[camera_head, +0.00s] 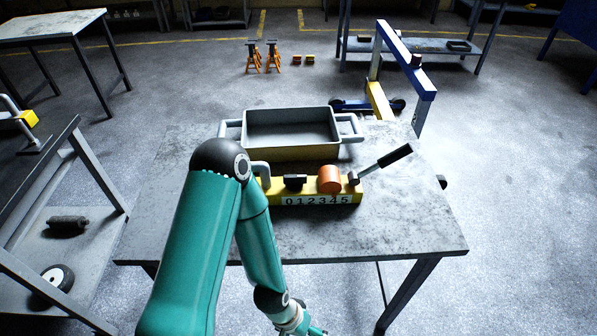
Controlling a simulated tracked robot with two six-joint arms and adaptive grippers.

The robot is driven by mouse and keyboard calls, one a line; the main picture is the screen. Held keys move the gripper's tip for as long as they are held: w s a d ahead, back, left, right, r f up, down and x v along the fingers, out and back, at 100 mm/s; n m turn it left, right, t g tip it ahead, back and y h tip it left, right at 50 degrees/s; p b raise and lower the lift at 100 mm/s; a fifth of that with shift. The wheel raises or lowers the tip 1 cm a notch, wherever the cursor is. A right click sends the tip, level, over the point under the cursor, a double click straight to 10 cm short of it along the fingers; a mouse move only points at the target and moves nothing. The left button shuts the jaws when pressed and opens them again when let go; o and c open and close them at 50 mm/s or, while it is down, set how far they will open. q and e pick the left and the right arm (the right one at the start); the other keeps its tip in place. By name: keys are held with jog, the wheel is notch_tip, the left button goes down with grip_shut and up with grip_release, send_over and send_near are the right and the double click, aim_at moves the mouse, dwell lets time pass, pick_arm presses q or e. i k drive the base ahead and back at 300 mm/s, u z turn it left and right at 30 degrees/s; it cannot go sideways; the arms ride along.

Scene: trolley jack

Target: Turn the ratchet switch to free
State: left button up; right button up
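A yellow device (314,191) with a number strip 0 1 2 3 4 5 on its front stands on the grey table (400,225). On top are a small black block (295,181), an orange cylinder (330,179) and a lever with a black grip (395,156) tilted up to the right. A grey curved part (261,169) shows at its left end. I cannot tell which part is the ratchet switch, or its setting. My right gripper is not in view.
A grey and yellow tray (292,153) with side handles stands behind the device. The table's right part is clear. A blue and yellow hoist (405,60) stands behind. A shelf (50,200) stands at left; orange jack stands (263,57) are on the far floor.

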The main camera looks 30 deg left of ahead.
aim_at(294, 183)
jog(key=u, duration=0.2)
jog(key=k, duration=0.5)
jog(key=z, duration=1.05)
jog(key=i, duration=0.1)
jog(key=u, duration=2.9)
jog(key=i, duration=0.25)
jog(key=z, duration=0.7)
jog(key=k, duration=0.4)
jog(key=u, duration=0.3)
jog(key=i, duration=0.4)
jog(key=z, duration=0.15)
